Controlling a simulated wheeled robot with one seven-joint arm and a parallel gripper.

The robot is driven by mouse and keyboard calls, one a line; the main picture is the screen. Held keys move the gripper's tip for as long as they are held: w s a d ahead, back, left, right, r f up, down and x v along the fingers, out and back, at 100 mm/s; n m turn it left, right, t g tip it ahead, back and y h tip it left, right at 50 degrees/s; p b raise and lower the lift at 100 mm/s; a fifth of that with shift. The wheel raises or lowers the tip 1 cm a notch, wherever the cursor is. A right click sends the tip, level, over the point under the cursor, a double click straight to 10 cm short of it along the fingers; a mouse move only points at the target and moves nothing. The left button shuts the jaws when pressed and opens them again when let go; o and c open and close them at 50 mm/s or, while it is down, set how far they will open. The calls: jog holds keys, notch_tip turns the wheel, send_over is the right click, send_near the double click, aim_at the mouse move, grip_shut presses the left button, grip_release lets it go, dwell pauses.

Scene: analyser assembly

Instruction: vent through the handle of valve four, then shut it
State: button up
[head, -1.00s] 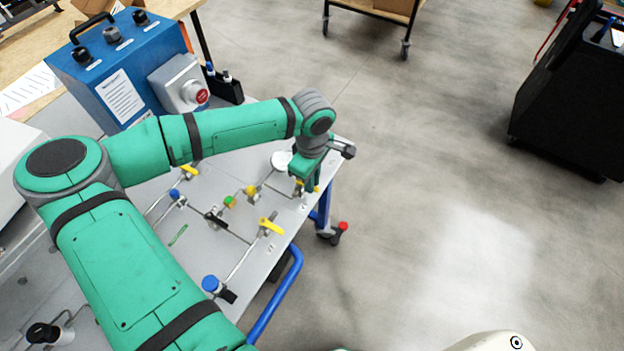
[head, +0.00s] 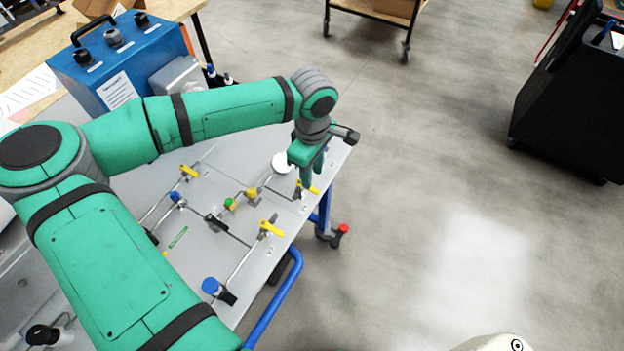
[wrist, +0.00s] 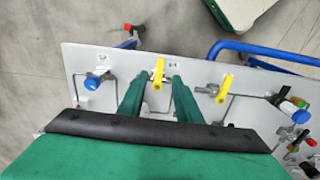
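My gripper (wrist: 158,92) is open, its two green fingers on either side of a yellow valve handle (wrist: 158,74) in the wrist view. I cannot tell whether they touch it. In the head view my gripper (head: 309,176) points down at this handle (head: 313,189), which it partly hides, at the panel's right end. A second yellow handle (wrist: 224,88) sits to the right in the wrist view; in the head view it is nearer the front (head: 270,228). Valve numbers are too small to read, so I cannot tell which is valve four.
The grey panel (head: 190,235) carries thin tubing, a blue knob (head: 211,286), a black handle (head: 215,222) and another yellow handle (head: 189,171). A white round part (head: 282,162) is beside my gripper. A blue rail (head: 276,306) runs along the front. A blue box (head: 120,60) stands behind.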

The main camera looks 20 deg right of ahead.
jog(key=shift+r, duration=2.8)
jog(key=shift+a, duration=0.1)
